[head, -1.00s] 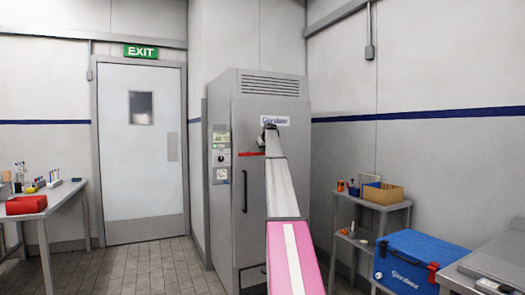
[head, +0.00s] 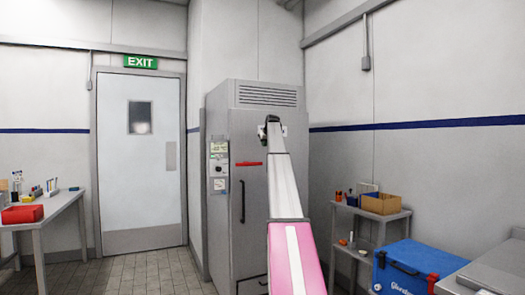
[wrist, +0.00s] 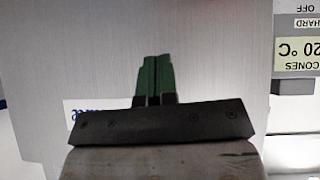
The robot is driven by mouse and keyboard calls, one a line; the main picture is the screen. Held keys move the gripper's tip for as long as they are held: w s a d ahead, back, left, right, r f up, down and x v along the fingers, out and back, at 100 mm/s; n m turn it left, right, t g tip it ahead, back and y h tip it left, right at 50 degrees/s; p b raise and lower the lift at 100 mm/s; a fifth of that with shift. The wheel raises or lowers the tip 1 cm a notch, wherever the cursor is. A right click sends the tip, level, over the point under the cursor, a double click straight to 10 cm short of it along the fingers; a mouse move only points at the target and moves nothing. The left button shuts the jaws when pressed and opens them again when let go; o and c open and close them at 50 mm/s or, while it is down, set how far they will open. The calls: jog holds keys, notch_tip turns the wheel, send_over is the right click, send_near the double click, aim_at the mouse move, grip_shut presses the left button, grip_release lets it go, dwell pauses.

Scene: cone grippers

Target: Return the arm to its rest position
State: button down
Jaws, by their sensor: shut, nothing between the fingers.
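My arm reaches forward and up in the head view, with a pink section near and a pale grey section beyond it. My gripper (wrist: 157,78) shows in the wrist view with its two green fingers together and nothing between them. In the head view the dark end of the arm (head: 271,128) stands in front of the upper part of a grey cabinet (head: 225,120), covering its label; the fingers cannot be made out there. The wrist view shows the cabinet front (wrist: 60,50) upside down, with part of the label beside the gripper. I cannot tell the gap to the cabinet.
A table with a red bin (head: 22,214) stands at left, by a closed door (head: 140,150). At right are a shelf with a cardboard box (head: 380,203), a blue cooler (head: 412,268) and a metal counter (head: 490,268). The floor (head: 150,272) before the door is clear.

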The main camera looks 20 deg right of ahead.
jog(key=shift+s+r, duration=0.5)
jog(key=shift+s, duration=0.05)
jog(key=s+a+f+g, duration=0.1)
jog(key=s+a+f, duration=0.7)
jog(key=f, duration=0.9)
jog(key=s+a+f+g+y, duration=0.15)
jog(key=s+a+f, duration=0.45)
jog(key=a+f, duration=0.7)
jog(key=s+a+f+g+h, duration=0.15)
jog(key=s+a+f, duration=0.5)
jog(key=f, duration=1.35)
jog(key=s+a+f+g, duration=0.1)
jog(key=s+a+f, duration=0.4)
jog(key=s, duration=0.8)
jog(key=s+a+f+g, duration=0.2)
jog(key=s+a+f, duration=0.4)
jog(key=s+f, duration=0.5)
jog(key=s+a+f+g, duration=0.2)
jog(key=s+a+f, duration=0.3)
jog(key=s, duration=1)
notch_tip(320, 180, down, 3)
jog(key=shift+s+a+f+m, duration=0.1)
jog(key=shift+s+a+m, duration=0.05)
jog(key=shift+s+m, duration=0.25)
